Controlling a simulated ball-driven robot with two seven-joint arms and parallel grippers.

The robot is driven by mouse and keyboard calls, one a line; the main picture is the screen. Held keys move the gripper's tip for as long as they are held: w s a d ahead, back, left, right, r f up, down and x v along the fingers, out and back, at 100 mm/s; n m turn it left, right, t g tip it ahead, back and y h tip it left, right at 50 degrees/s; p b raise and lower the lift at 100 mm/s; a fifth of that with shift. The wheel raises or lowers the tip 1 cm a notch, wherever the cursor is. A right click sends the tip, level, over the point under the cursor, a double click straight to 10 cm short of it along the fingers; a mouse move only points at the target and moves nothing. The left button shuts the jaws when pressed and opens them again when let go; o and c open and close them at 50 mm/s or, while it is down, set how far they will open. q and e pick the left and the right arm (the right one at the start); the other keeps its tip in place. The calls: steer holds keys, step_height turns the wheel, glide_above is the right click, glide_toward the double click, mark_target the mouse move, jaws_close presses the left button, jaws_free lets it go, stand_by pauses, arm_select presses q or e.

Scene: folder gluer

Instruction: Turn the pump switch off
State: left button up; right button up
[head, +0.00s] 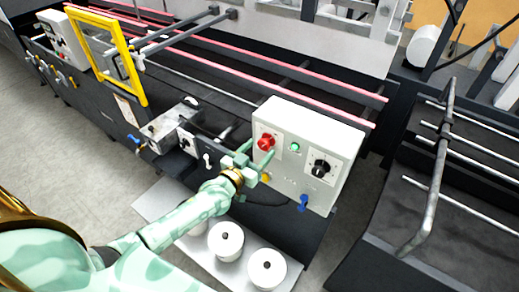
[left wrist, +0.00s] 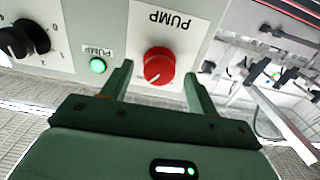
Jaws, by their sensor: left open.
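The pump switch is a red round knob (head: 266,142) on the upper left of a white control box (head: 339,148). In the left wrist view the red knob (left wrist: 158,67) sits under an upside-down PUMP label, its pale mark toward the lower left of the picture. A green pump lamp (left wrist: 97,65), looking bright, is beside it. My left gripper (head: 260,151) is open, pointing at the panel, with one finger on each side of the knob. Gaps show between fingers and knob; the depth of the fingertips is hard to tell. My right gripper is not in view.
A black dial (head: 321,167) is on the right of the box, with a blue lever (head: 304,202) below. White pots (head: 266,268) stand on a plate beneath. A yellow frame (head: 100,52) and red rods are farther back. A bent metal bar (head: 434,180) stands right.

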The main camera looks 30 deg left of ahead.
arm_select(q)
steer(key=shift+w+d, duration=0.1)
steer(key=shift+w, duration=0.45)
steer(key=shift+c, duration=0.3)
steer(key=c, duration=0.9)
